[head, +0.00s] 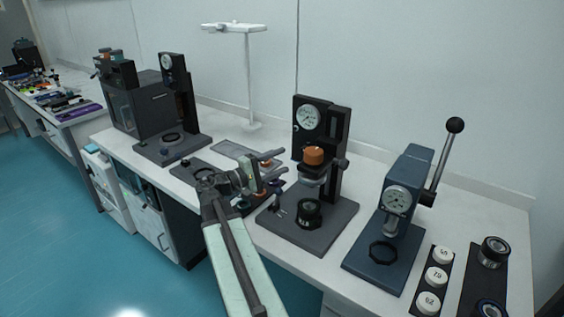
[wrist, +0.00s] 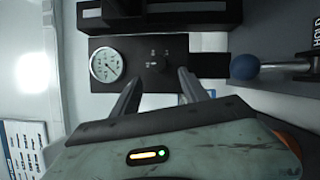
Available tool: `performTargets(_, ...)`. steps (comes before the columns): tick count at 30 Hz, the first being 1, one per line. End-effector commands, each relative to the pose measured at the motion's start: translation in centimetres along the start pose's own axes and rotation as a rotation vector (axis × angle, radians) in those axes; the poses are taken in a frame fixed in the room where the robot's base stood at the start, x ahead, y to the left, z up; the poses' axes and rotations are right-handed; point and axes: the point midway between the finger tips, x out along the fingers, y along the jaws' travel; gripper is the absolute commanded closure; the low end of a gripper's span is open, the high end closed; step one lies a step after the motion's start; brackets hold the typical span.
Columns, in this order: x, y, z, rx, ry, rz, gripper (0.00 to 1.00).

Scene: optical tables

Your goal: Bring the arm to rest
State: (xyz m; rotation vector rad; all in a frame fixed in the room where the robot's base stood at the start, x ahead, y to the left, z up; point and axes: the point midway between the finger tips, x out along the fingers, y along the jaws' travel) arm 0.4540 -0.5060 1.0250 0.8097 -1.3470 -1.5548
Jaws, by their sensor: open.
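My gripper (head: 277,165) is open and reaches over the bench, just left of the black gauge stand (head: 336,150) in the head view. In the wrist view my gripper (wrist: 158,88) shows two dark fingers spread apart with nothing between them. Beyond the fingers is a dark panel with a round white dial (wrist: 105,65) and a small knob. My pale green arm comes up from the bottom of the head view to the bench.
The gauge stand holds an orange-topped part (head: 314,155). A blue lever press (head: 397,215) stands to its right. Weights in a black tray (head: 446,254) lie at far right. A second gauge stand (head: 182,105) and a dark box (head: 150,98) stand left. Blue floor is open at left.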

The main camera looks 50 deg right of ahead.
Motion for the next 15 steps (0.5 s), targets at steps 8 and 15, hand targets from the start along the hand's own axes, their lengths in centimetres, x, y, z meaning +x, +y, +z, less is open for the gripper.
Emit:
performTargets(8,-0.1,0.1,-0.1,0.0,0.003,0.001,0.48)
performTargets(15,-8.2,4.3,-2.9,0.012,0.145,0.013,0.48)
